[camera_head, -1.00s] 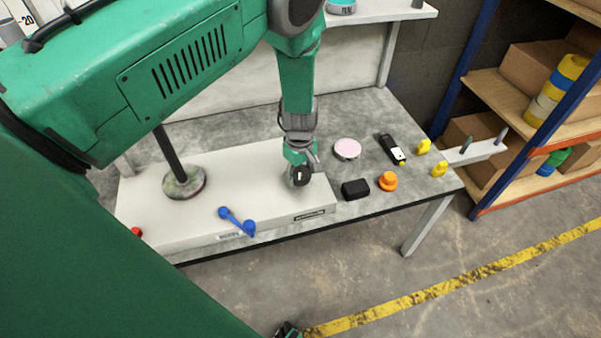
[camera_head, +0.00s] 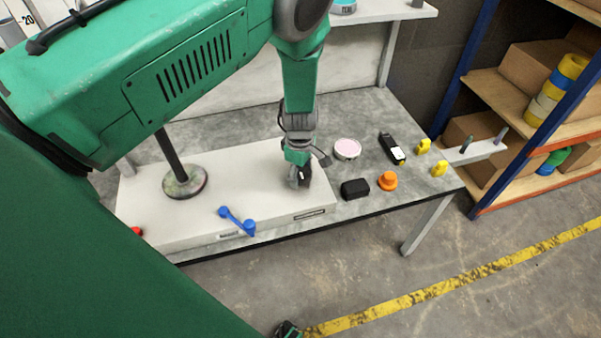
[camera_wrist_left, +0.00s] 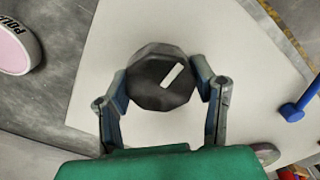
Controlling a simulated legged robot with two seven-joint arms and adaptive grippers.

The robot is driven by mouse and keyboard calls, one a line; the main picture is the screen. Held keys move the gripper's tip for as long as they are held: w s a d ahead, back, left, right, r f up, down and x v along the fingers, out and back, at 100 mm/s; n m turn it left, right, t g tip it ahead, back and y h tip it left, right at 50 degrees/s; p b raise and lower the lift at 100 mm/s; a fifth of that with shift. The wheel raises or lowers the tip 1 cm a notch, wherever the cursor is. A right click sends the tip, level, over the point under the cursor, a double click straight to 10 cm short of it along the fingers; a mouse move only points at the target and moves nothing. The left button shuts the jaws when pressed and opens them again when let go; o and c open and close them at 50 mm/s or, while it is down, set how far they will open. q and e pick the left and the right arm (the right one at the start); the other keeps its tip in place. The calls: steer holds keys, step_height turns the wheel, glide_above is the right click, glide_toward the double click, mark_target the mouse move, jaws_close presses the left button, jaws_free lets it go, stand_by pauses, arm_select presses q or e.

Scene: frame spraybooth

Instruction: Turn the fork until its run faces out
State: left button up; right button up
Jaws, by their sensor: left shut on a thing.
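My left gripper (camera_head: 300,176) is on the long pale box on the bench and is shut on a dark faceted knob (camera_wrist_left: 160,82). One finger presses each side of the knob in the left wrist view. The knob's top has a white bar mark (camera_wrist_left: 172,76), which runs slantwise from lower left to upper right there. In the head view the gripper mostly hides the knob. I cannot make out a fork in either view. My right gripper cannot be made out.
The pale box (camera_head: 255,190) carries a post on a round base (camera_head: 185,181) and a blue lever (camera_head: 237,221). A pink-topped tin (camera_head: 347,149), a black block (camera_head: 355,189), an orange knob-like piece (camera_head: 388,181) and a black handheld device (camera_head: 392,149) lie right of the gripper.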

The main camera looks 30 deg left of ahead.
mark_target(301, 170)
arm_select(q)
steer(key=shift+w+r, duration=0.2)
steer(key=shift+w, duration=0.1)
steer(key=o, duration=1.2)
steer(key=shift+c, duration=0.2)
steer(key=shift+s+f, duration=0.1)
steer(key=shift+s, duration=0.05)
step_height(301, 170, up, 12)
